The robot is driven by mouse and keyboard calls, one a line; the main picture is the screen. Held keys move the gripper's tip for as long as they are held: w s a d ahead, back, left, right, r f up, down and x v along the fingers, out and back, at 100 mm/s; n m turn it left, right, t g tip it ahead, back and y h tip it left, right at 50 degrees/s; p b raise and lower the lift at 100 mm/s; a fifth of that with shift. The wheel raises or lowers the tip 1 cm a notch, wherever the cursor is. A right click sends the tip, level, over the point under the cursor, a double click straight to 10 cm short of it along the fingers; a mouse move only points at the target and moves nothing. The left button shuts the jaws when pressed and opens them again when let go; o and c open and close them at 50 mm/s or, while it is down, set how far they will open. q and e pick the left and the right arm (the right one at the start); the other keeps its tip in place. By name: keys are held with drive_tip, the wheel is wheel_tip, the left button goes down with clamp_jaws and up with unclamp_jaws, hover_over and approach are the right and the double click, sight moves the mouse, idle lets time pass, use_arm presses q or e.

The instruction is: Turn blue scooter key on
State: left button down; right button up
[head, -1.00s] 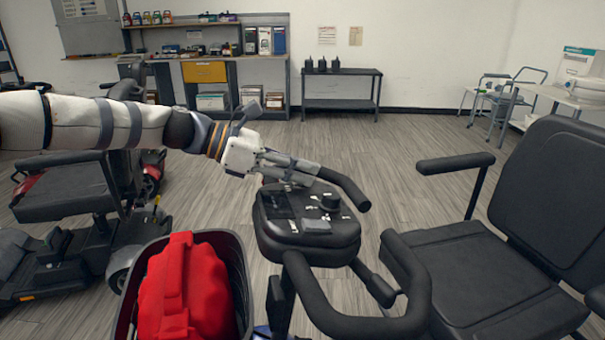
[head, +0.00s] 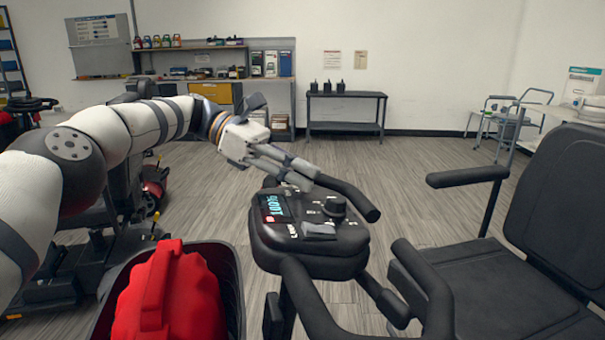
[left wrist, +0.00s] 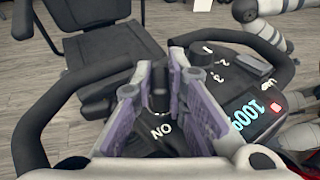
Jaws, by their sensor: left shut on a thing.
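The scooter's black control console (head: 310,245) stands at the middle of the head view. Its display (head: 276,206) is lit and reads 100%; it is also lit in the left wrist view (left wrist: 254,117). The fingers hide the key in the head view. The scooter's blue colour does not show. My right gripper is not in view.
A black seat (head: 460,280) with armrests is at the right. Black handlebars (head: 345,199) curve around the console. A basket (head: 232,290) holding a red bag (head: 165,295) is at the front left. Another scooter stands at the left. Open floor lies beyond the console.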

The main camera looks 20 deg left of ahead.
use_arm(q)
drive_tip(key=shift+f, duration=0.2)
drive_tip(key=c, duration=1.6)
unclamp_jaws()
drive_tip(key=shift+r, duration=0.1)
